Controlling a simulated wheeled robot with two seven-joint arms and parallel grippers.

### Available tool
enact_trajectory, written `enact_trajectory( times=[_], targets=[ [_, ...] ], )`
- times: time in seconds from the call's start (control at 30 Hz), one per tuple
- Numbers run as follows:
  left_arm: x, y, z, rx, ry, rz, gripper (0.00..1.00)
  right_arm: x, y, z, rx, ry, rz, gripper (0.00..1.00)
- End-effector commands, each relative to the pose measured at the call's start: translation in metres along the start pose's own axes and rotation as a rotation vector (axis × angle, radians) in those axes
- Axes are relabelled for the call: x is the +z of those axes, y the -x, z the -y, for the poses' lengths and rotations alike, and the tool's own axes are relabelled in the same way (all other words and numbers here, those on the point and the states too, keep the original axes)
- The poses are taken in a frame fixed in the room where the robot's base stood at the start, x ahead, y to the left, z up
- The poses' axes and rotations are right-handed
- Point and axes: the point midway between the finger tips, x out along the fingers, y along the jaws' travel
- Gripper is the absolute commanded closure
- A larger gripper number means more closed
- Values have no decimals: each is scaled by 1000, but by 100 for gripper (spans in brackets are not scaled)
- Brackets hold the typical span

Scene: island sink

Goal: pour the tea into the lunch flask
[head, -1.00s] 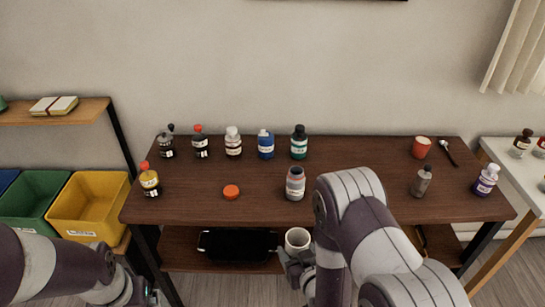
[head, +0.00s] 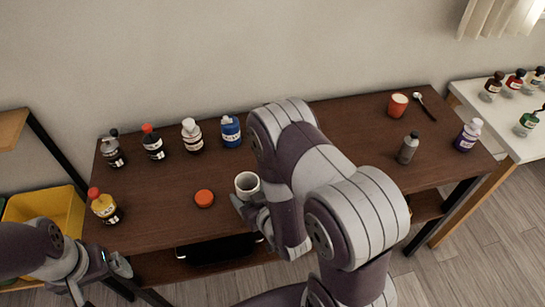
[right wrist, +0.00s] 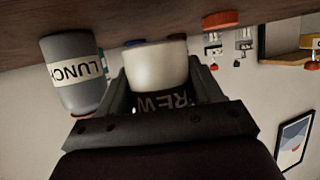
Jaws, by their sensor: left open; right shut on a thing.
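The lunch flask (right wrist: 72,78) is a grey container with a "LUNCH" label, beside the held cup in the right wrist view. In the head view my right arm hides it. My right gripper (right wrist: 158,88) is shut on a whitish cup (right wrist: 156,64) with dark lettering. In the head view the cup (head: 247,184) looks upright, near the table's front part; I cannot make out the tea inside. My left gripper (head: 100,280) is open and empty at the lower left, in front of the table. An orange lid (head: 204,198) lies left of the cup.
Several bottles stand along the back left, with a yellow bottle (head: 105,206) at the front left. An orange cup (head: 397,104), a spoon (head: 424,106), a grey bottle (head: 408,148) and a purple bottle (head: 468,135) are at the right. A white side table (head: 500,130) stands beyond.

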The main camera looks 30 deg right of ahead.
Motion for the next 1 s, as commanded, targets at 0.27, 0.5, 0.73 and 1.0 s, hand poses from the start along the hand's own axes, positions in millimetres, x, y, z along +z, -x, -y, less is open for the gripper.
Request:
enact_trajectory(
  times=[0.27,0.5,0.73,1.0],
  targets=[
    [0,3,0,0,0,0,5,-2,1,-2,-8,-25,6,69],
    [-2,11,0,0,0,0,5,-7,2,-6,-43,-114,26,69],
    [-6,45,0,0,0,-1,5,-36,13,-13,-98,-246,56,69],
    [-9,72,0,0,0,0,5,-60,21,-22,-161,-400,92,69]
  ],
)
